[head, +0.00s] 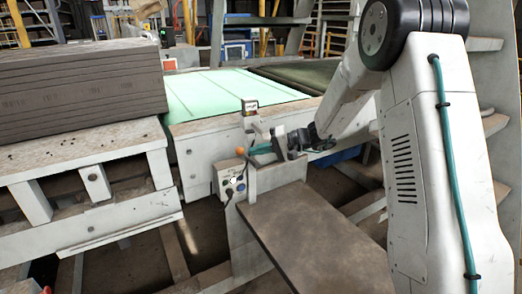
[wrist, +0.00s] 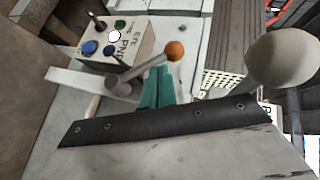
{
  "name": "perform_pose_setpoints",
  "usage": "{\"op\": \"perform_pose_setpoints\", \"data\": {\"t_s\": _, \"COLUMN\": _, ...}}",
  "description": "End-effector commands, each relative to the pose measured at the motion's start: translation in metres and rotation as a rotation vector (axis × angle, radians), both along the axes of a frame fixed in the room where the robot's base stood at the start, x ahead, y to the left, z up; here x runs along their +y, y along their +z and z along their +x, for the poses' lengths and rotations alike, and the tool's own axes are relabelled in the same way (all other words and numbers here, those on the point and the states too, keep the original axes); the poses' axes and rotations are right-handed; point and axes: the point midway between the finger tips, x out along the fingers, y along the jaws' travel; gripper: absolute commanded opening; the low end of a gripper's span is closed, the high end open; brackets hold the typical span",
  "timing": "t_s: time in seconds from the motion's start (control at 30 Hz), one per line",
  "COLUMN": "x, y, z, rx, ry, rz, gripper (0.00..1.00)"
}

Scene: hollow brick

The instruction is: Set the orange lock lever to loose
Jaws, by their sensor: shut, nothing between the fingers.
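The lock lever is a grey rod with an orange ball knob (head: 240,151) at its end, by the machine's near corner. In the wrist view the orange knob (wrist: 175,50) is at the upper middle, and the rod (wrist: 140,70) slants down-left to a grey round pivot. My gripper (head: 261,149) is just right of the knob in the head view. In the wrist view its teal fingers (wrist: 158,86) are shut and empty, with their tips close to the rod below the knob. I cannot tell whether they touch it. The fingers' base is hidden behind a dark bolted strip.
A control box (head: 231,181) with coloured buttons is below the lever; it also shows in the wrist view (wrist: 115,42). A brown plank (head: 310,225) runs in front. Stacked grey boards (head: 80,85) lie at left. A pale green bed (head: 230,92) lies behind.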

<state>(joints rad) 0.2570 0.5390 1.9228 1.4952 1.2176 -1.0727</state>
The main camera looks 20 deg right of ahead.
Motion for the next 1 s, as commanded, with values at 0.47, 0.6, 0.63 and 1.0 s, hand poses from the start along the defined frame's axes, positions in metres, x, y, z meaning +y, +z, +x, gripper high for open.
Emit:
{"op": "perform_pose_setpoints", "data": {"t_s": 0.47, "x": -0.007, "y": -0.001, "z": 0.001, "rx": 0.001, "ry": 0.000, "rz": 0.000, "gripper": 0.00}}
{"op": "perform_pose_setpoints", "data": {"t_s": 0.6, "x": -0.014, "y": -0.001, "z": 0.002, "rx": 0.001, "ry": 0.000, "rz": 0.000, "gripper": 0.00}}
{"op": "perform_pose_setpoints", "data": {"t_s": 0.63, "x": -0.015, "y": -0.001, "z": 0.003, "rx": 0.001, "ry": 0.000, "rz": 0.000, "gripper": 0.00}}
{"op": "perform_pose_setpoints", "data": {"t_s": 1.0, "x": -0.033, "y": 0.017, "z": -0.006, "rx": -0.002, "ry": 0.007, "rz": 0.000, "gripper": 0.00}}
